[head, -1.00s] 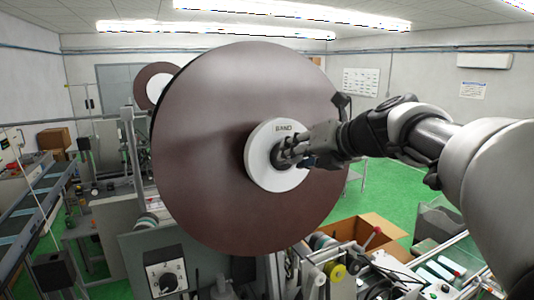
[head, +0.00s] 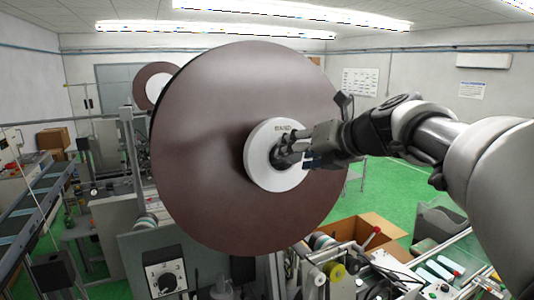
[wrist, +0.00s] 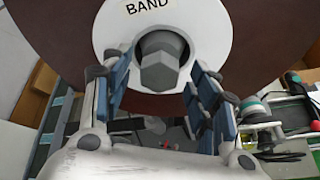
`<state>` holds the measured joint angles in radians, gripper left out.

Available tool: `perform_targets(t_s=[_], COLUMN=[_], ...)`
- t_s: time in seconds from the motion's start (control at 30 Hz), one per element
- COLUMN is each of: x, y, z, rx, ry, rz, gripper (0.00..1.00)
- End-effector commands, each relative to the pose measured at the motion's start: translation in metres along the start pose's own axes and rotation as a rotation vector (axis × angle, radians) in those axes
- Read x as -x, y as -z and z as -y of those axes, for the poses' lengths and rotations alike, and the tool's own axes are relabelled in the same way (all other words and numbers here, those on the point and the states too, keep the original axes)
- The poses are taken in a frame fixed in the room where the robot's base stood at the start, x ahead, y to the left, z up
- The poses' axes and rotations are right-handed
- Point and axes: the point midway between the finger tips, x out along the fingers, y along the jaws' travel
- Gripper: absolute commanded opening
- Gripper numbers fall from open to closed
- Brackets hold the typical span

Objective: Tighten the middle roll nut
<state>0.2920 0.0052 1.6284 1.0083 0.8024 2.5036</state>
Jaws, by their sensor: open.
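The large brown roll (head: 215,110) stands upright with a white hub disc (head: 262,180) marked BAND. A dark grey hex nut (wrist: 163,64) sticks out of the hub's centre in the wrist view. In the head view the nut (head: 278,158) is partly covered by my fingers. My gripper (head: 293,150) is open in front of the hub, with its fingers pointing at it. In the wrist view my gripper's blue-padded fingers (wrist: 160,82) stand on both sides of the nut, with gaps visible between pads and nut.
A second, smaller brown roll (head: 158,82) is farther back at the left. A control box with a dial (head: 165,279) sits below the big roll. An open cardboard box (head: 365,232) and machine parts lie at the lower right. Green floor is open behind.

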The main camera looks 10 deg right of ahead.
Motion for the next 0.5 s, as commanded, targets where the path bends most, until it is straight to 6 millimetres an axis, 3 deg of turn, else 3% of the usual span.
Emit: perform_targets(t_s=[0.5], x=[0.099], y=[-0.001], z=[0.001], rx=[0.0], ry=[0.003], rz=[0.004], gripper=[0.55])
